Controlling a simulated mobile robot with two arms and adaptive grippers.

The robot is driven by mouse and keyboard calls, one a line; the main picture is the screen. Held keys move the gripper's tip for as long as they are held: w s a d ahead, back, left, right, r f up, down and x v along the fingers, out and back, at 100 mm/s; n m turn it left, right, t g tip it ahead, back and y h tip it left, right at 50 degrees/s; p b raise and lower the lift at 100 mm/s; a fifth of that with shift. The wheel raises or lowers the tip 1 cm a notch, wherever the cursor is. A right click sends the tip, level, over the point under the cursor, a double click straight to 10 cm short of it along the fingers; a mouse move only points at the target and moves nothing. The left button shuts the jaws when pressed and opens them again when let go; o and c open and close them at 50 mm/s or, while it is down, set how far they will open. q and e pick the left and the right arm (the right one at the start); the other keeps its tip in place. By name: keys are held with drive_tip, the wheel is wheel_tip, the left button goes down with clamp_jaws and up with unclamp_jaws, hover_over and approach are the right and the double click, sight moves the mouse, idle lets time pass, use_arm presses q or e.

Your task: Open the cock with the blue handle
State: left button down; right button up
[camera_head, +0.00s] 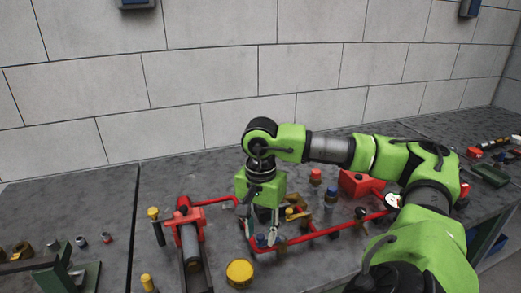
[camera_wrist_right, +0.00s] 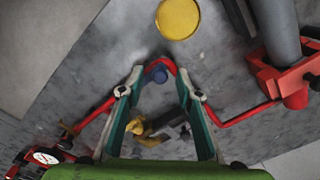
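The blue handle (camera_head: 261,240) of the cock shows low on the near part of the red pipe in the head view. In the right wrist view the blue handle (camera_wrist_right: 156,74) is at the bend of the red pipe (camera_wrist_right: 232,118). My right gripper (camera_head: 263,228) points down over it, fingers apart. In the wrist view the fingertips of the right gripper (camera_wrist_right: 159,78) lie on either side of the blue handle, with a gap visible on both sides. I cannot tell how deep the fingers reach. My left gripper is not in view.
A yellow-handled part (camera_wrist_right: 147,133) lies between the finger bases in the wrist view. A round yellow cap (camera_head: 240,271), a red clamp-like part with a grey cylinder (camera_head: 190,243), a blue-capped part (camera_head: 331,195) and a gauge (camera_head: 393,202) stand nearby. The grey wall is behind.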

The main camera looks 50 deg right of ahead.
sight(261, 236)
wheel_tip(261, 236, up, 12)
drive_tip(key=shift+f, duration=0.15)
idle(0.7)
idle(0.5)
idle(0.5)
